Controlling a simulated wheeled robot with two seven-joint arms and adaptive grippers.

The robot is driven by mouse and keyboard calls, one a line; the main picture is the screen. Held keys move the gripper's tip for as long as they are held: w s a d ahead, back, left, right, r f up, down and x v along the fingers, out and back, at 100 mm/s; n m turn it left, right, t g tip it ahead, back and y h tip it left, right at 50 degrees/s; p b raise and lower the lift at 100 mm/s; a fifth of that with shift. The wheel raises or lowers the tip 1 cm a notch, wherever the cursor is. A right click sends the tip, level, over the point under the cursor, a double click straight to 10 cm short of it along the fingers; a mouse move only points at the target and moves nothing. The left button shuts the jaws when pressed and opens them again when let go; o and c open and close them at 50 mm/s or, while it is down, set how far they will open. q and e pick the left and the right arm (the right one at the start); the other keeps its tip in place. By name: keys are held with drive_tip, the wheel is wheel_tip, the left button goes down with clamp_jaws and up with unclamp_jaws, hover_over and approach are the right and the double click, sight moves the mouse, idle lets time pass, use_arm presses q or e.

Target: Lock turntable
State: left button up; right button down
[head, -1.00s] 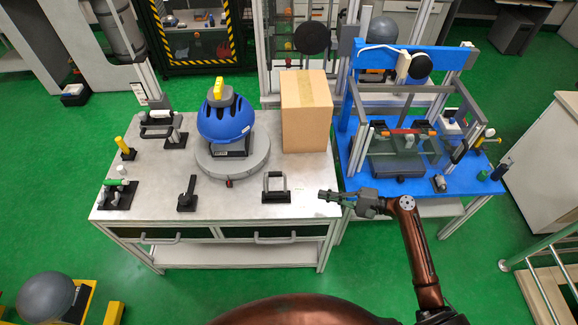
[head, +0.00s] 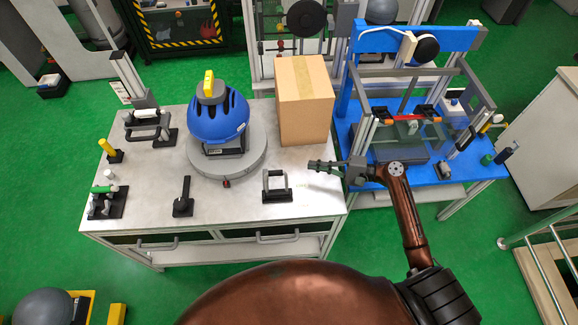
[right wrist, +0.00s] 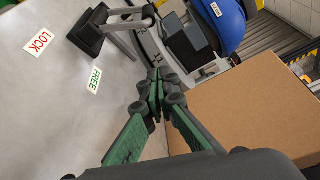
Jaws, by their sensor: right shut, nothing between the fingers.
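The turntable (head: 258,165) is a grey round disc on the white table, with a small red mark on its front edge. A blue helmet with a yellow top (head: 218,118) sits on it, mounted on a dark block. A grey U-shaped handle on a black base (head: 276,187) stands in front and to the right of the disc. The right wrist view shows a LOCK label (right wrist: 40,42) and a FREE label (right wrist: 95,80) on the tabletop near a grey handle (right wrist: 122,22). My right gripper (head: 312,164) is shut and empty, above the table's right side, apart from the handle. My left gripper is not in view.
A cardboard box (head: 306,110) stands behind my right gripper and fills the lower right of the wrist view. A black lever (head: 183,198) stands front left of the disc. A blue bench with a frame (head: 465,168) is at the right.

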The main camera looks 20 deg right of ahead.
drive_tip(key=shift+w+a, duration=0.15)
drive_tip(key=x, duration=0.9)
drive_tip(key=shift+b, duration=0.35)
drive_tip(key=shift+s+a+r, duration=0.25)
drive_tip(key=shift+s+a, duration=0.05)
drive_tip(key=shift+s, duration=0.25)
drive_tip(key=shift+s+a+r, duration=0.25)
drive_tip(key=shift+s+a, duration=0.1)
drive_tip(key=shift+s, duration=0.25)
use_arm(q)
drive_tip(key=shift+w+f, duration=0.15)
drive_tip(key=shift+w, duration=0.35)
use_arm(e)
drive_tip(key=shift+s+a+r, duration=0.15)
drive_tip(key=shift+s, duration=0.35)
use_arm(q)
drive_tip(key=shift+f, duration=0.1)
